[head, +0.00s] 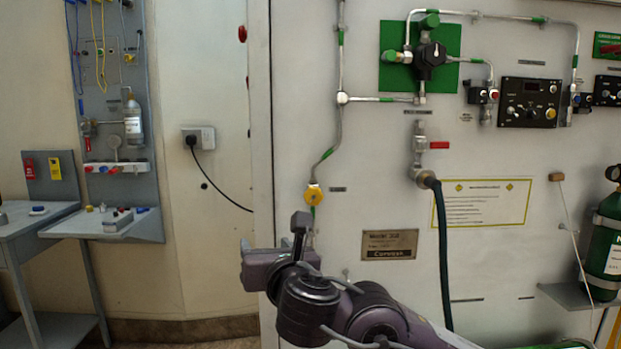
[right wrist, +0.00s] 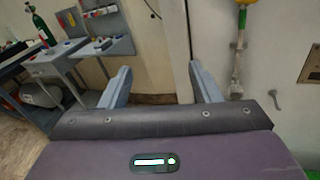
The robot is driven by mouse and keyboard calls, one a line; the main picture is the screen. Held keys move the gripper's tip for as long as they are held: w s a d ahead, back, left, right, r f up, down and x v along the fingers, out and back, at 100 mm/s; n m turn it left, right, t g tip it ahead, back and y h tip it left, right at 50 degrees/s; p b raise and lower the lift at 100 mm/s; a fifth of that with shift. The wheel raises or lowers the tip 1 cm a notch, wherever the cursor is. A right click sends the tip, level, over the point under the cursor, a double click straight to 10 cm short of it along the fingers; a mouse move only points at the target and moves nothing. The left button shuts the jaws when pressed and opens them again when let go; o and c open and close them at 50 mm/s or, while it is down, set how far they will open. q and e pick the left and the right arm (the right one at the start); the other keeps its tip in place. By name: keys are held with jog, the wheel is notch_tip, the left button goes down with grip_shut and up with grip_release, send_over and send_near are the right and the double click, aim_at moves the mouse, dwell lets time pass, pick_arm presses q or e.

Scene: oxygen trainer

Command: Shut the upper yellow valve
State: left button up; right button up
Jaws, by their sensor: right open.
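The upper yellow valve (head: 314,193) sits on a thin vertical pipe on the pale wall panel, in the middle of the head view. Its yellow body also shows cut off at the top edge of the right wrist view (right wrist: 243,3). My right gripper (head: 272,240) is below and a little left of the valve in the head view, apart from it. In the right wrist view its two fingers (right wrist: 159,72) are spread with nothing between them. A lower fitting (right wrist: 236,90) on the same pipe shows there. My left gripper is not in view.
A red-handled valve (head: 438,145) with a dark hose (head: 442,255) is to the right. A metal plate (head: 389,244) is on the panel. A black cable (head: 222,190) runs from a wall socket (head: 199,137) at left. Grey side tables (head: 103,225) stand far left.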

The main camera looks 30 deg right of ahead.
aim_at(314, 198)
jog(key=s+d+r+g+h, duration=0.2)
jog(key=d+r+h, duration=0.4)
jog(key=d, duration=0.2)
jog(key=shift+m, duration=0.3)
jog(key=x, duration=0.3)
jog(key=b+x, duration=0.1)
jog(key=x, duration=0.3)
jog(key=shift+s+d+f, duration=0.1)
jog(key=shift+d+f, duration=0.1)
jog(key=shift+w+d, duration=0.2)
jog(key=shift+w, duration=0.2)
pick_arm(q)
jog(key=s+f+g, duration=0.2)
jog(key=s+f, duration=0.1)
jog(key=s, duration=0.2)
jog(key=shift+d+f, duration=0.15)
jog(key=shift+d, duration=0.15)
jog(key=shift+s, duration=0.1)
pick_arm(e)
jog(key=shift+r, duration=0.1)
jog(key=c, duration=1)
